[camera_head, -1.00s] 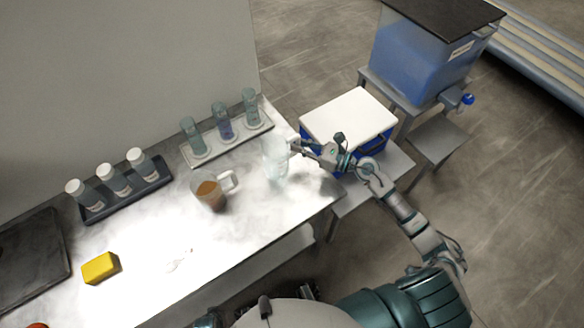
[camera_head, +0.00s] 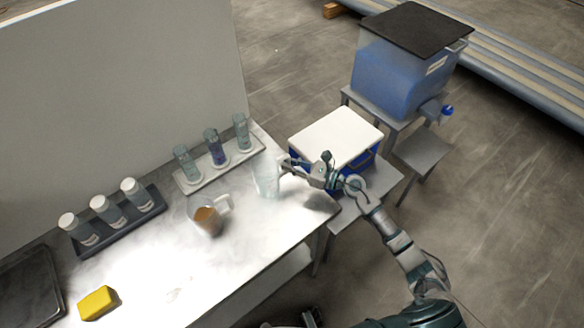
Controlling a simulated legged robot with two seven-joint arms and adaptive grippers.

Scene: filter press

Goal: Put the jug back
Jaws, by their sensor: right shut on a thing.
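A clear, empty-looking jug (camera_head: 266,176) stands upright at the right end of the white bench, or just above it; I cannot tell if it touches the top. My right gripper (camera_head: 286,167) is shut on the jug at its right side, where the handle is mostly hidden by the fingers. A second clear jug (camera_head: 207,220) with brown liquid stands on the bench to the left and nearer, its handle pointing right. My left gripper is out of view.
A rack of tall tubes (camera_head: 218,168) stands behind the jugs. A dark rack of white-capped bottles (camera_head: 112,220) and a yellow sponge (camera_head: 98,302) are at left. A white-lidded blue cooler (camera_head: 336,136) stands right of the bench, with a blue tank (camera_head: 400,75) beyond.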

